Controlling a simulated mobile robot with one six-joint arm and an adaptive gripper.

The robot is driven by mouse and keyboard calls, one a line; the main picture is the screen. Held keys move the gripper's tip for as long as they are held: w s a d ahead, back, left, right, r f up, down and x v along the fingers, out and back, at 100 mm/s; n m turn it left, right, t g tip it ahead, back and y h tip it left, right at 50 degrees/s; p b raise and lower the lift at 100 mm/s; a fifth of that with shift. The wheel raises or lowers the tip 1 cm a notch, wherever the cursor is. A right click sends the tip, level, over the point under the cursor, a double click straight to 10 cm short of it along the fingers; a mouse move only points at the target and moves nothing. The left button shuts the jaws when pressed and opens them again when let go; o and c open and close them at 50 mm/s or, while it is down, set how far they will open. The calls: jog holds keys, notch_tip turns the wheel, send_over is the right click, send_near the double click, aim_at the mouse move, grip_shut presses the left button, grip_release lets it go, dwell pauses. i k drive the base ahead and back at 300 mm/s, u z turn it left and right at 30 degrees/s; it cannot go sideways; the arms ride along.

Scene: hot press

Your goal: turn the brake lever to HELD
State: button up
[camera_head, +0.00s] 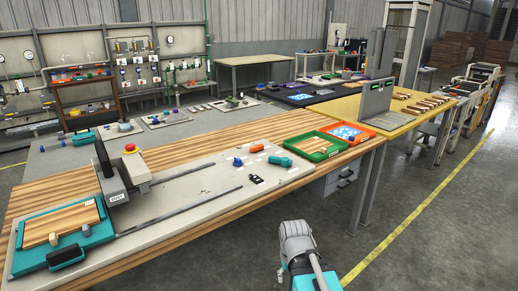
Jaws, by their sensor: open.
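No part in view is readable as the brake lever or as a HELD mark. A grey machine head (136,173) with a red button (130,148) stands on the left of the long wooden bench. A dark upright bar (103,160) rises at its left side; I cannot tell whether it is the lever. A small white label (116,197) is on its front, too small to read surely. A small orange part (256,148) lies on the pale plate further right. My arm's grey and teal link shows at the bottom edge, apart from the bench; my gripper is not in view.
A teal tray (95,237) with wooden boards and a black handle (67,256) sits at the bench's near left. Two rails (180,210) run along the pale plate. A green tray (313,157) and orange tray (362,140) stand at the right end. The floor (440,220) at right is clear.

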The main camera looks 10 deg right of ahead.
aim_at(256, 148)
jog(key=k, duration=1.35)
jog(key=u, duration=0.5)
jog(key=i, duration=1.95)
jog(key=z, duration=0.7)
